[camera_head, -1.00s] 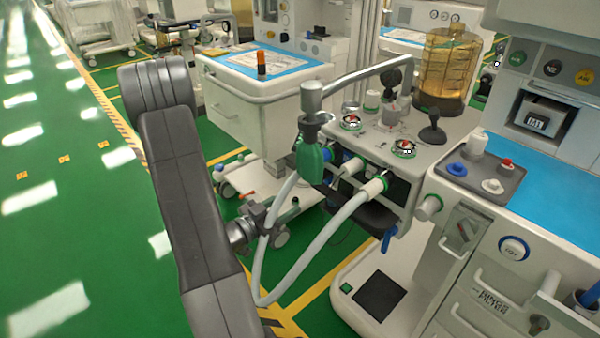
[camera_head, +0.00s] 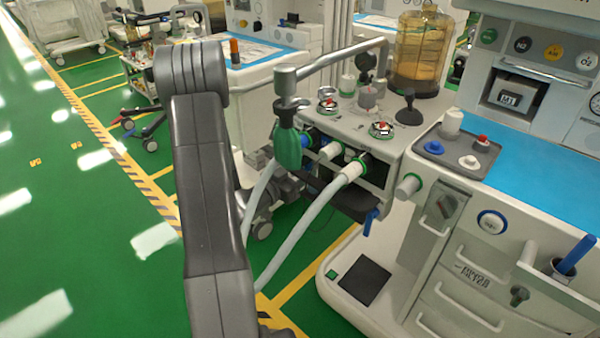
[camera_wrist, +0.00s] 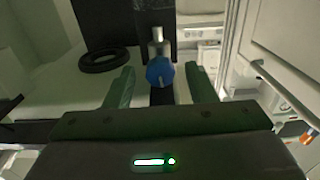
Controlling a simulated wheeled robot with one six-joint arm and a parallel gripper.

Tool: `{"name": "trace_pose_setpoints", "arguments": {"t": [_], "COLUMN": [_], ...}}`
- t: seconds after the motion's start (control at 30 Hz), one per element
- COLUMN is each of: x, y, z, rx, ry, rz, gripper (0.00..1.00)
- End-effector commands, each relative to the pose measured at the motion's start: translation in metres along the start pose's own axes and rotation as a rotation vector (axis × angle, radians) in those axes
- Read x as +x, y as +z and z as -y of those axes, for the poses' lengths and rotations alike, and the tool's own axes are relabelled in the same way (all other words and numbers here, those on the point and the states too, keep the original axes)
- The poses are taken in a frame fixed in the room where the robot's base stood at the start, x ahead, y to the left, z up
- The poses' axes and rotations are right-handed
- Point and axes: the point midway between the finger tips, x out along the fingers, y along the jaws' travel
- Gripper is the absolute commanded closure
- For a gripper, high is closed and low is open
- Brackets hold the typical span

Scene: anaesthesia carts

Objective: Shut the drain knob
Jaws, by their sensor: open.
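The drain knob is a blue knob (camera_wrist: 160,72) on a pale metal stem in the wrist view. A blue lever (camera_head: 370,222) hangs below the breathing unit in the head view and looks like the same part. My gripper (camera_wrist: 159,69) is open and empty, with one greenish finger to each side of the knob in the wrist picture. The knob's face points towards my palm. I cannot tell how deep it sits between the fingertips; no contact shows. My arm and the hoses hide my gripper in the head view.
Two pale hoses (camera_head: 300,232) and a green bag (camera_head: 288,145) hang near my arm. The anaesthesia cart (camera_head: 445,262) with drawers stands at right. A black ring (camera_wrist: 104,60) lies left of the knob. Green floor (camera_head: 90,220) at left is open.

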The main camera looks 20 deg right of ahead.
Motion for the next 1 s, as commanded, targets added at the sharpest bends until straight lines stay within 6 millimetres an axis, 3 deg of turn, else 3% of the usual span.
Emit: {"name": "trace_pose_setpoints", "arguments": {"t": [0.27, 0.4, 0.5, 1.0], "x": [0.001, 0.0009, 0.0008, 0.0007], "y": [0.0, 0.0001, 0.0001, 0.0003], "z": [0.0, 0.0, 0.0, 0.0002], "rx": [0.0, 0.0, 0.0, 0.129], "ry": [0.0, 0.0, 0.0, 0.0], "rz": [0.0, 0.0, 0.0, 0.001], "gripper": [0.52, 0.79, 0.94, 0.94]}}
